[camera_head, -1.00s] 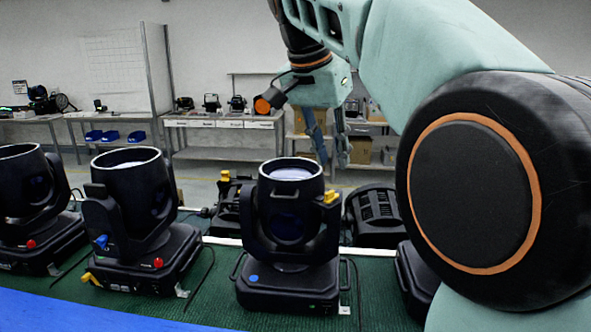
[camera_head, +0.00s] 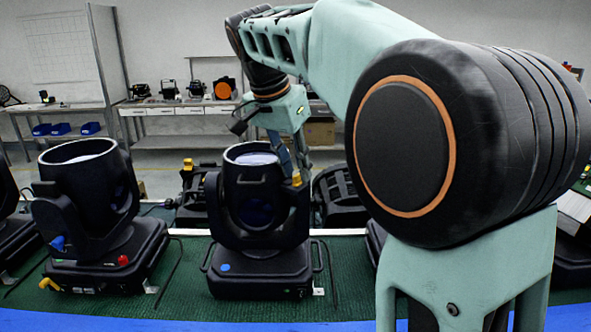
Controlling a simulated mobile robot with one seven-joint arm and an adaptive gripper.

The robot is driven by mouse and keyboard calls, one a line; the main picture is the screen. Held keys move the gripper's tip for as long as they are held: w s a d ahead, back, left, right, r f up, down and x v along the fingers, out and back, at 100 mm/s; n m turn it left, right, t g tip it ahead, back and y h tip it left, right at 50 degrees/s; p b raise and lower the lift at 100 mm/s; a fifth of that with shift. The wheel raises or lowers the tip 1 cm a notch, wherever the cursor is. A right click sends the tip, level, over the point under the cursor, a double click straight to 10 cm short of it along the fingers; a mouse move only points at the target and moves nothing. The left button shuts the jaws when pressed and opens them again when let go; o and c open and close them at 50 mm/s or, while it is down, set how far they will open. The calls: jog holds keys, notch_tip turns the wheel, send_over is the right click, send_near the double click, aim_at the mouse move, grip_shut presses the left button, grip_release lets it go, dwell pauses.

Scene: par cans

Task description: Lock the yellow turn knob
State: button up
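A yellow turn knob (camera_head: 297,179) sits on the upper right side of the yoke of the middle par can (camera_head: 255,190), a black lamp standing upright on its base. My gripper (camera_head: 292,166) points down just above and around this knob, its fingers close to the can's right rim. The fingers look slightly apart, but they are small and partly overlap the dark can. I cannot tell whether they touch the knob. Another yellow knob (camera_head: 48,284) is low on the base of the left par can (camera_head: 88,190), away from my gripper.
The cans stand on a green mat (camera_head: 190,290) with a blue strip (camera_head: 150,326) along its front edge. More dark lamps stand behind the middle can, one with a yellow part (camera_head: 188,163). A workbench (camera_head: 180,108) is at the back. My arm hides much of the right.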

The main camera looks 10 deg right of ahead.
jog(key=shift+w+d+f, duration=0.1)
jog(key=shift+f, duration=0.2)
grip_shut()
